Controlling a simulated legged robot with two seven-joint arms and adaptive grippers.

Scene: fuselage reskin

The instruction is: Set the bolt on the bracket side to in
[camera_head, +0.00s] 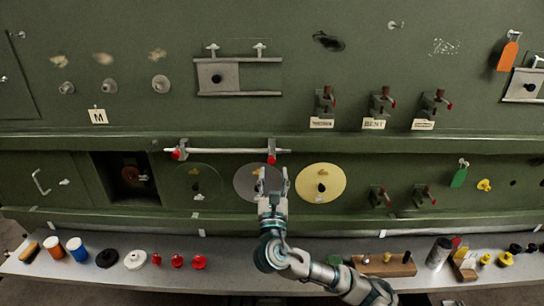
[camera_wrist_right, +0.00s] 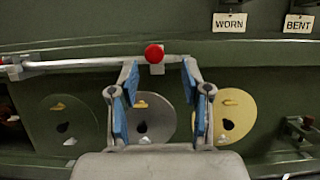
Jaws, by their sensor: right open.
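A pale horizontal rod (camera_head: 225,151) runs along the green ledge, with a red knob (camera_head: 271,160) near its right end and another red piece (camera_head: 177,154) at its left. I cannot tell which of these is the bolt. In the right wrist view the right red knob (camera_wrist_right: 154,54) stands above and between my fingers, and the rod (camera_wrist_right: 85,62) runs left from it. My right gripper (camera_head: 272,183) is open and empty, pointing up below that knob, in front of the grey disc (camera_head: 245,183). No contact with the knob shows. My left gripper is not in view.
A yellow disc (camera_head: 320,184) is right of my gripper, and a dark green disc (camera_head: 199,182) is to its left. Several clamp-like brackets (camera_head: 382,103) with labels are at upper right. The bench (camera_head: 230,262) below holds spools, red knobs and a wooden block (camera_head: 385,265).

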